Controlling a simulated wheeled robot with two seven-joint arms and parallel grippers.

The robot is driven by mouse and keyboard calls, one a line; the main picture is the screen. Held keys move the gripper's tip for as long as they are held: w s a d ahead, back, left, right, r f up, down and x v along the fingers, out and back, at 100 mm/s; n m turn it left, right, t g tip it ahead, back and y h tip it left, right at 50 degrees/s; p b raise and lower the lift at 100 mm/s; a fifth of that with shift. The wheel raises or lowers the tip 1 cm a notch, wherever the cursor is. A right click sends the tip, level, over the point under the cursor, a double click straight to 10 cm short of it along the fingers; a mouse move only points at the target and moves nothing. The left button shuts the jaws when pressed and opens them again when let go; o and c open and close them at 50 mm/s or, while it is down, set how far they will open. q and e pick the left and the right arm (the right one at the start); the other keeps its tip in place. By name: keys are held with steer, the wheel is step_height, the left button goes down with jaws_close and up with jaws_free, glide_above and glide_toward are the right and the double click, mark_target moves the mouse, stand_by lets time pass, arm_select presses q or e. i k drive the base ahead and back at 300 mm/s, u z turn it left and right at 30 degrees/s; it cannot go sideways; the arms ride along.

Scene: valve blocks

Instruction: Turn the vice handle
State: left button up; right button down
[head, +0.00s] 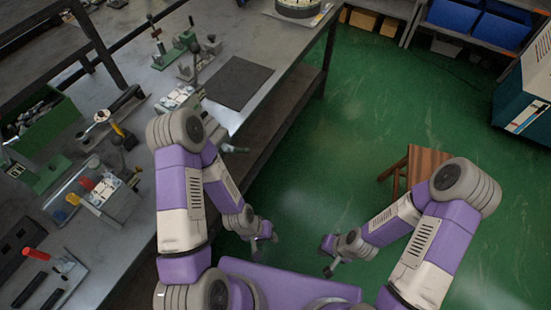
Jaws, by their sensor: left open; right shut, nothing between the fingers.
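A metal vice (182,97) appears to stand near the front edge of the grey workbench, partly hidden behind my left arm. A short grey bar (235,149) sticks out past the bench edge beside my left arm. It may be the vice handle, but I cannot tell for sure. My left gripper (264,242) is open and empty, over the green floor in front of the bench, well apart from the bar. My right gripper (329,266) is shut and empty, further right, also over the floor and away from the bench.
The workbench (130,265) holds a dark mat (238,83), a clamp block with red and yellow handles (97,197), a green bin (40,120) and a red-handled tool (40,256). A wooden stool (425,160) stands behind my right arm. Floor between bench and stool is clear.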

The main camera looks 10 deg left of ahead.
mark_target(226, 147)
steer(key=z, duration=0.45)
steer(key=i, duration=0.5)
steer(key=u, duration=1.85)
